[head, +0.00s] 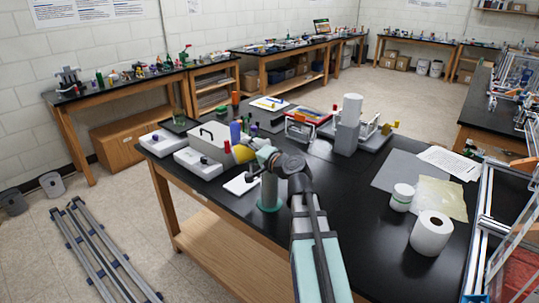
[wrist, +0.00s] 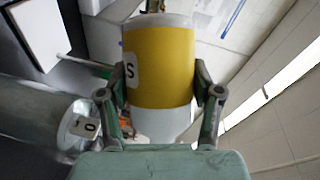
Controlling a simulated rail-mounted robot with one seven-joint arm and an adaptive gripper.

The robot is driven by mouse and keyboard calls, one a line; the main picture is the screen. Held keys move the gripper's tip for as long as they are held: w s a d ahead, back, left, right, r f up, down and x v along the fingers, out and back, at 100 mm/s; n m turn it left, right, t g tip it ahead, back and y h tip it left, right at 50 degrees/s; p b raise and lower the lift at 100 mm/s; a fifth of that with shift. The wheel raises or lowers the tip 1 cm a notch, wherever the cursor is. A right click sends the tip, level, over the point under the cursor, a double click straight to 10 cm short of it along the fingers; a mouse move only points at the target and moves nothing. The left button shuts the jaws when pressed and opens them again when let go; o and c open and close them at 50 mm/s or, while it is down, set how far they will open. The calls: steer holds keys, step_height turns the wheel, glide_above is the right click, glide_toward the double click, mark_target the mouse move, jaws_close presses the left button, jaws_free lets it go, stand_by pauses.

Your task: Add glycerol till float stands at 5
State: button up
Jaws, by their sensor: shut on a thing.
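My gripper (wrist: 162,95) is shut on a white bottle with a wide yellow label (wrist: 165,65). Part of a dark letter S shows at the label's left edge. In the head view the bottle's yellow side (head: 243,154) shows beside my gripper, left of the wrist. A tall clear greenish cylinder (head: 269,190) with a teal foot stands on the black bench just below my wrist. In the wrist view the cylinder's round mouth (wrist: 72,122) is left of the bottle, with a small white tag reading like 0 inside. The liquid level is not readable.
A grey-white box (head: 208,143), a blue bottle (head: 235,133) and a red-capped item (head: 227,147) stand close to the bottle. A white device (head: 348,125) stands behind. A paper roll (head: 431,233) and white jar (head: 402,197) are at right.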

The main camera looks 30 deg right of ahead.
steer(key=shift+d+r+n+g+h, duration=0.15)
steer(key=shift+r+n+g+h, duration=0.2)
steer(key=shift+n, duration=0.55)
steer(key=shift+d+r+n+g+h, duration=0.1)
steer(key=shift+n+g+h, duration=0.15)
steer(key=shift+n, duration=0.05)
